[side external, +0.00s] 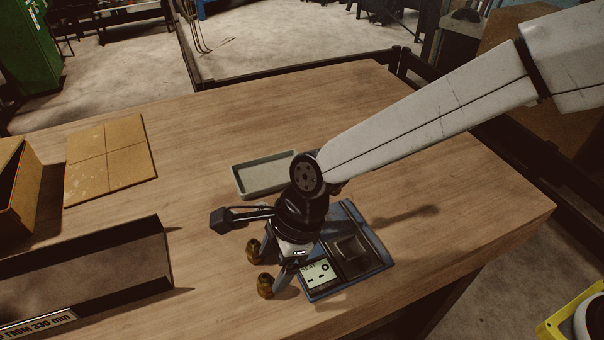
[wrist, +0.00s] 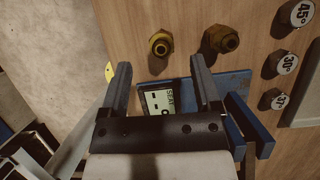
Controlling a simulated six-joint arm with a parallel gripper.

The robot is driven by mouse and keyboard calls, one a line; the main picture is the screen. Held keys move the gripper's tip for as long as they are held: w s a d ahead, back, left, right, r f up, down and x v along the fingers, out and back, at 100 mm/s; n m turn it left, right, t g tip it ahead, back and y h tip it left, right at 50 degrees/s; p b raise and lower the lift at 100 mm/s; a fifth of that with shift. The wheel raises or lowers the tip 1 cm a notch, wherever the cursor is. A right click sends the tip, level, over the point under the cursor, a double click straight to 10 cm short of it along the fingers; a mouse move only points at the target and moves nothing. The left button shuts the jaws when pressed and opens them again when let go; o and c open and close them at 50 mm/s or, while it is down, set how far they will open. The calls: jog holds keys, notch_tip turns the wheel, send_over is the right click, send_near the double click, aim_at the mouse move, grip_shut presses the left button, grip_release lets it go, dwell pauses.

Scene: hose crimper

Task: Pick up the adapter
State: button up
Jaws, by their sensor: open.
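Two brass hex adapters stand on the wooden table. In the side view, one adapter (side external: 265,286) is nearer the camera and the other (side external: 253,249) is a little behind it. In the wrist view, one adapter (wrist: 160,44) lies just beyond the gap between my fingertips, and the other (wrist: 222,39) is to its right, beyond the right finger. I cannot tell which one the task means. My gripper (wrist: 160,64) is open and empty. In the side view, my gripper (side external: 287,271) points down beside the adapters, touching neither as far as I can see.
A blue device (side external: 375,250) with a small screen (wrist: 158,103) marked SEAT lies under and beside my gripper. Several caps marked with angles, such as 45° (wrist: 299,13), stand at right in the wrist view. A shallow grey tray (side external: 265,176) lies behind. Bare table surrounds the adapters' left side.

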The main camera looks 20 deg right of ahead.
aim_at(266, 275)
jog(key=shift+a+f, duration=0.2)
jog(key=shift+f, duration=0.2)
jog(key=shift+f, duration=0.15)
jog(key=shift+x, duration=2.4)
jog(key=shift+w+a, duration=0.1)
jog(key=shift+w, duration=0.05)
grip_shut()
